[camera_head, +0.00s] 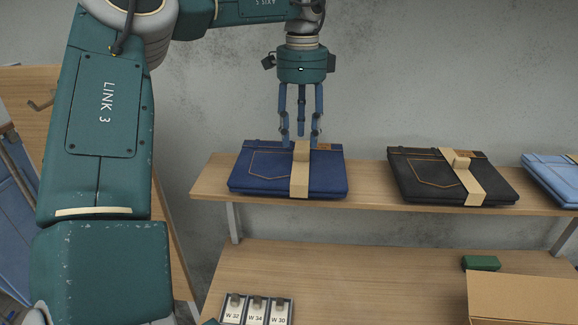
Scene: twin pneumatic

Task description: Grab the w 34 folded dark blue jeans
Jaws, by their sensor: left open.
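Folded dark blue jeans (260,172) lie on the left part of the upper wooden shelf, with a tan paper band around them. No size is readable on them. My left gripper (300,140) points straight down over these jeans, close to the band's upright tab. Its blue fingers are open, on either side of the tab, and I cannot tell whether they touch it. A card holder (256,309) on the lower surface shows W 32, W 34 and W 30. My right gripper is not in view.
Folded black jeans (430,178) and light blue jeans (555,180) lie farther right on the shelf (370,198). A cardboard box (525,297) and a green block (481,263) are on the lower surface (370,275), whose middle is clear. A grey wall stands behind.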

